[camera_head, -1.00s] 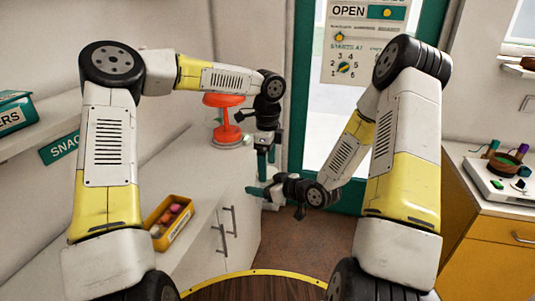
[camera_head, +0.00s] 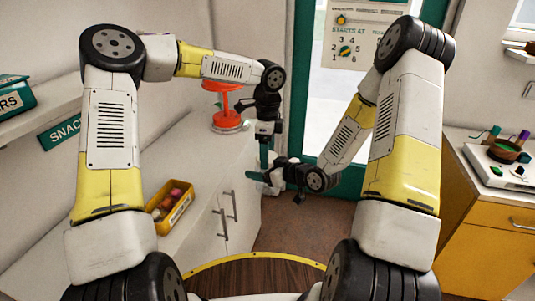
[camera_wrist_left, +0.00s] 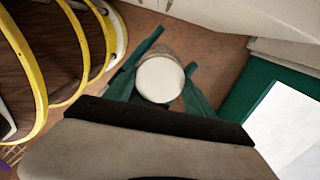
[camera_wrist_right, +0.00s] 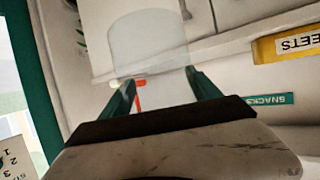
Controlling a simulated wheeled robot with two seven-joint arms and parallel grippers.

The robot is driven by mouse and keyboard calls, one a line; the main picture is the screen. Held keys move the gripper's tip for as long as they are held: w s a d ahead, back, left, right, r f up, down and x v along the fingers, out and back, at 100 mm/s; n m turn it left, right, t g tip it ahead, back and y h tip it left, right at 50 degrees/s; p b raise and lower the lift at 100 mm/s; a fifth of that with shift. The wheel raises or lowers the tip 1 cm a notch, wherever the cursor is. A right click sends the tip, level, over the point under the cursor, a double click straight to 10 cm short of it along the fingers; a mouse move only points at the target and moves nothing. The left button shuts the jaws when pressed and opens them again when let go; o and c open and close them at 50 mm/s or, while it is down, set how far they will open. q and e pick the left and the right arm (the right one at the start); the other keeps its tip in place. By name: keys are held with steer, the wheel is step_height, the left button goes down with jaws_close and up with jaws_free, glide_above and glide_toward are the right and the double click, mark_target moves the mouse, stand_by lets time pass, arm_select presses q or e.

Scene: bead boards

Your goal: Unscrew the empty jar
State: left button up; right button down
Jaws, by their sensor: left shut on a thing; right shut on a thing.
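My left gripper (camera_head: 264,158) points down in front of the cabinet. In the left wrist view, a white round lid (camera_wrist_left: 160,80) sits between its teal fingers, shut on it, with part of a brownish see-through body behind. My right gripper (camera_head: 258,179) comes in sideways just below the left one. In the right wrist view, its fingers are shut on a clear, seemingly empty jar (camera_wrist_right: 147,40). The jar is held off any surface. In the head view, the jar is small and mostly hidden by the grippers.
A red-orange stand (camera_head: 222,100) stands on the white counter (camera_head: 195,150) behind my left gripper. A yellow box (camera_head: 157,213) of colored items is on the counter's near part. A yellow cabinet (camera_head: 490,240) is at right.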

arm_select(q)
steer(key=shift+r, duration=0.15)
stand_by(0.6)
steer(key=shift+r, duration=1)
